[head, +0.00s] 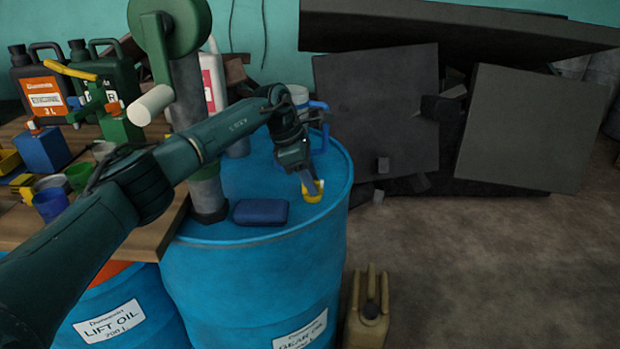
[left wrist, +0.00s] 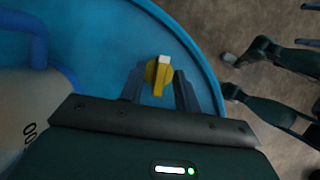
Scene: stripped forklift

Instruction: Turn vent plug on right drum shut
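The yellow vent plug (head: 313,191) sits on top of the right blue drum (head: 250,275), near its right rim. In the left wrist view the plug (left wrist: 157,77) shows a raised yellow bar, with a small white block at its far edge. My left gripper (head: 307,180) points down at the plug. In the left wrist view my left gripper's fingers (left wrist: 159,84) stand on either side of the plug, apart, with narrow gaps visible. Whether a fingertip touches the plug is unclear.
A blue case (head: 260,212) and a grey pump column (head: 207,192) stand on the drum top, left of the plug. A pale can (head: 298,95) with a blue handle is behind. A yellowish jerrycan (head: 368,312) stands on the floor. The floor at right is clear.

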